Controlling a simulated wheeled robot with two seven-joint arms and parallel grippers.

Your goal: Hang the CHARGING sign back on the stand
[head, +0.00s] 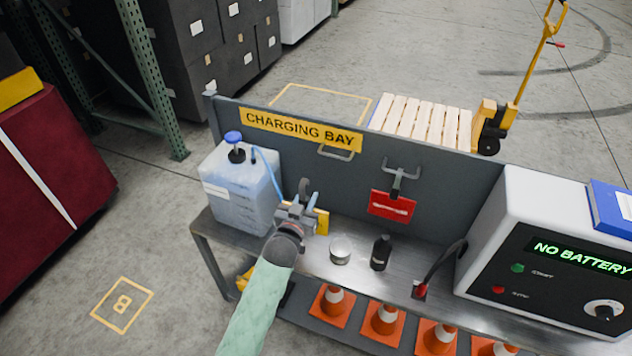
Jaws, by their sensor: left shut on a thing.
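My left gripper (307,198) is over the left part of the metal bench, in front of the grey back panel (440,185). It is shut, with a small yellow plate (322,222) at its jaws. The plate is mostly hidden by the gripper, and no lettering on it can be read. A bare grey hook bar (336,153) projects from the panel under the yellow CHARGING BAY label (300,129). To its right, a red sign (391,206) with small unreadable white writing is at a grey bracket (401,172). My right gripper is out of view.
A translucent jug (238,190) with a blue cap stands left of the gripper. A metal tin (340,250), a black bottle (380,253) and a cable plug (420,290) are on the bench. A NO BATTERY charger (560,250) fills the right end. Cones (384,318) stand below.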

